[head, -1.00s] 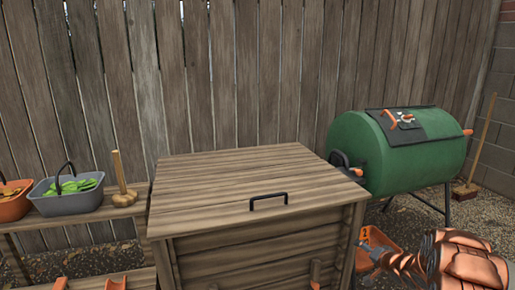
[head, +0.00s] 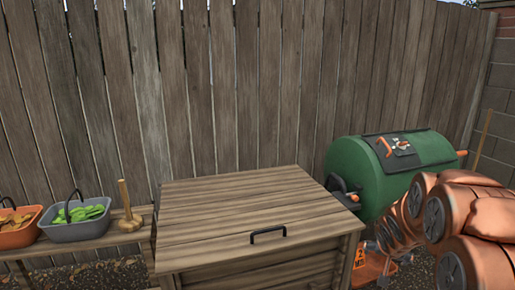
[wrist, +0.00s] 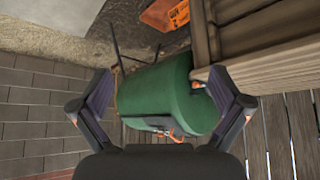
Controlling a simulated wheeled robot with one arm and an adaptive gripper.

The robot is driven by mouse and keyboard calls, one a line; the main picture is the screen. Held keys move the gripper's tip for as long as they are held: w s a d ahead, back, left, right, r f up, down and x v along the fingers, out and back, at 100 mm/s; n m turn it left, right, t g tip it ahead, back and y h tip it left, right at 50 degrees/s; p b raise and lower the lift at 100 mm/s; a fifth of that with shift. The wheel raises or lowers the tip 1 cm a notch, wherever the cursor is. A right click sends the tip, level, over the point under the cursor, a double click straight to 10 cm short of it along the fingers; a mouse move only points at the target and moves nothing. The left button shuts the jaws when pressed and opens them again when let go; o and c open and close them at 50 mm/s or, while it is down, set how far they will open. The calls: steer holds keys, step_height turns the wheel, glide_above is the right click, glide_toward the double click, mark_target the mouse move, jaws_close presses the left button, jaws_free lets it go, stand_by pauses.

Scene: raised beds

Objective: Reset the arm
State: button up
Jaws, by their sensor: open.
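My gripper (wrist: 161,76) is open in the wrist view, with its two dark fingers spread wide and nothing between them at the tips. The green drum (wrist: 165,97) lies beyond the fingers, apart from them as far as I can tell. In the head view my copper-coloured arm is bent at the lower right, partly in front of the green drum (head: 372,170). The gripper itself cannot be made out there.
A wooden chest (head: 240,205) with a shut lid and black handle stands in the middle. A grey basket (head: 78,230) of green pieces and an orange basket (head: 18,236) sit on a shelf at left. An orange crate (head: 368,270) lies beside the chest. A fence stands behind.

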steer(key=s+a+r+n+g+y+p, duration=0.1)
steer(key=s+a+r+p, duration=0.3)
steer(key=s, duration=0.9)
steer(key=s+a+r+n+g+y+p, duration=0.1)
steer(key=s+a+r+g+p, duration=0.3)
steer(key=s+a+r, duration=0.4)
steer(key=s+a+r+n+g+y+p, duration=0.1)
steer(key=s+a+r+n+g+p, duration=0.2)
steer(key=s, duration=1.6)
steer(key=a+r+p, duration=0.2)
steer(key=a+r, duration=0.1)
steer(key=a, duration=0.1)
steer(key=shift+a+r+n, duration=0.15)
steer(key=shift+r+n, duration=0.15)
steer(key=shift+r, duration=0.05)
steer(key=shift+s, duration=0.1)
steer(key=shift+c, duration=0.4)
